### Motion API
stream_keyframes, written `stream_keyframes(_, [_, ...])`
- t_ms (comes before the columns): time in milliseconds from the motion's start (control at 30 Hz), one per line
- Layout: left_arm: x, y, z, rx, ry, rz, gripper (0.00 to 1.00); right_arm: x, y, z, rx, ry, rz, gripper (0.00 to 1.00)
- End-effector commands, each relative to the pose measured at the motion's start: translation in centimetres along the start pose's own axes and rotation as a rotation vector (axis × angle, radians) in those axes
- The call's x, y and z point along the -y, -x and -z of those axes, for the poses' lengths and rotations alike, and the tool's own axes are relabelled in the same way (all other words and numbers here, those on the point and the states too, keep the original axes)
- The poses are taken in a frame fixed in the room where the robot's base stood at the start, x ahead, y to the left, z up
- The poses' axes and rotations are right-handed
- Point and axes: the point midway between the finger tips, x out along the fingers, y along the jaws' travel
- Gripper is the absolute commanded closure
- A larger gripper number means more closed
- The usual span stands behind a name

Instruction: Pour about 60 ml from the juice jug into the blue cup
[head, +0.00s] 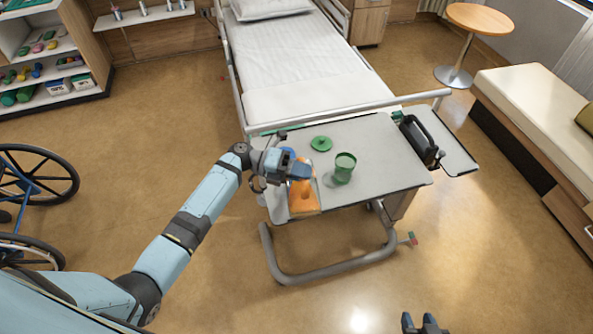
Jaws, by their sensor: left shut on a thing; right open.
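My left gripper (299,171) is over the left part of the overbed table (376,143), shut on the orange juice jug (304,198). The jug's upper part is partly hidden by the gripper, and I cannot tell whether it touches the table. A blue round thing (288,152), possibly the blue cup, shows just behind the gripper and is mostly hidden. A green cup (344,168) stands upright to the right of the jug. My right gripper (425,323) is open and empty at the bottom edge, well away from the table.
A green disc (321,143) lies behind the green cup. A black object (420,141) stands at the table's right end. The bed (297,60) is behind the table. A wheelchair (36,190) is at left and a bench (535,105) at right. The table's front right is clear.

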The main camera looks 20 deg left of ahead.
Motion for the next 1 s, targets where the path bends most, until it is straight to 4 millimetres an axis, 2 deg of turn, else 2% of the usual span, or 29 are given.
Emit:
stream_keyframes(267, [0.19, 0.33, -0.82, 0.000, 0.033, 0.014, 1.00, -0.14, 0.01, -0.16, 0.003, 0.000, -0.003, 0.57])
stream_keyframes(1000, [0.23, 0.47, -1.13, 0.000, 0.047, 0.021, 1.00, -0.12, 0.08, 0.16, -0.003, 0.000, -0.002, 0.57])
